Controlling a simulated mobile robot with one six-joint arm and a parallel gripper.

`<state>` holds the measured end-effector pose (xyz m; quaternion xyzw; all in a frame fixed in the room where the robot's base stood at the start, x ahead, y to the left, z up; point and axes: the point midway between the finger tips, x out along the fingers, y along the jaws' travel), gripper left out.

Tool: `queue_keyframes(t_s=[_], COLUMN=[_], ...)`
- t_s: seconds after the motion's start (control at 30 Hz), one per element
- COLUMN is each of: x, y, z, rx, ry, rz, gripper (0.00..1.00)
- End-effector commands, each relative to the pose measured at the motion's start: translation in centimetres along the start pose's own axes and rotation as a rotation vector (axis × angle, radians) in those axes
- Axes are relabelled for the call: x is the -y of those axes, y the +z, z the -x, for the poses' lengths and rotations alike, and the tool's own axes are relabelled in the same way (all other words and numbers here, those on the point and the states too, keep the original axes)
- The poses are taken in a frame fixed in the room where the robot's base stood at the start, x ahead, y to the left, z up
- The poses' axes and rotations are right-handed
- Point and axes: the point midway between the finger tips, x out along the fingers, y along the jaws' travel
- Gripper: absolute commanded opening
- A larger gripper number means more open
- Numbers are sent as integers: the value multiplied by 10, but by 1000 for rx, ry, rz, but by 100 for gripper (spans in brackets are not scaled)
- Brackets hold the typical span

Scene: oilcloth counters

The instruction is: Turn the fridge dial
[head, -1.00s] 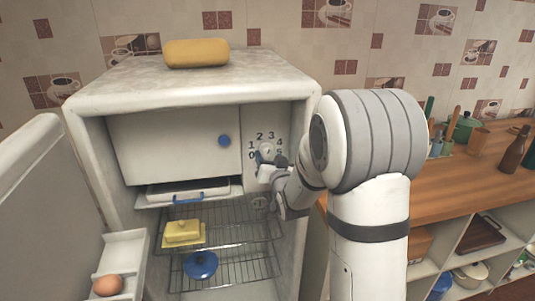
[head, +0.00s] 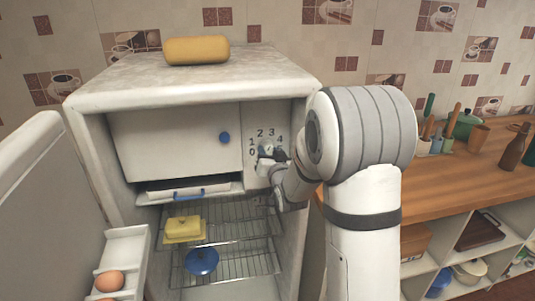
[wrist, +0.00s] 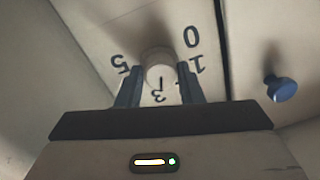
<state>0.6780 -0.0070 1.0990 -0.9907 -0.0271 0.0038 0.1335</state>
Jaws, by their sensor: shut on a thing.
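The fridge dial (head: 269,148) is a small pale round knob on the panel at the upper right inside the open fridge. Printed numbers ring it; 0 to 4 show in the head view. In the wrist view the dial (wrist: 158,62) stands between the two dark fingers of my gripper (wrist: 158,84), with 0, 1, 3 and 5 readable around it. My gripper (head: 268,155) is shut on the dial, reaching in from the lower right. The fingers and wrist hide part of the dial face and the lower numbers. I cannot tell its exact setting.
A freezer door with a blue knob (head: 224,138) is left of the dial. Below are a tray with a blue handle (head: 184,193), a yellow butter dish (head: 184,228) and a blue lidded pot (head: 202,261) on wire racks. The open fridge door (head: 35,215) stands left.

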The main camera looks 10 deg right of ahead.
Motion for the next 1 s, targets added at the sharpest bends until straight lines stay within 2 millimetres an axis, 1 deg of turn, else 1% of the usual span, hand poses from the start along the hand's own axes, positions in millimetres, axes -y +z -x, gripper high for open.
queue_keyframes(t_s=[0.37, 0.7, 0.73, 0.9, 1.0], x=[-1, 0, 0, -1, -1], y=[4, -1, -1, 0, 0], z=[0, 0, 0, 0, 0], rx=[-4, -3, -3, -3, -3], ry=[-1, -1, -1, 0, 0], rz=[-34, -45, -45, -45, -45], gripper=[11, 11, 35, 49, 56])
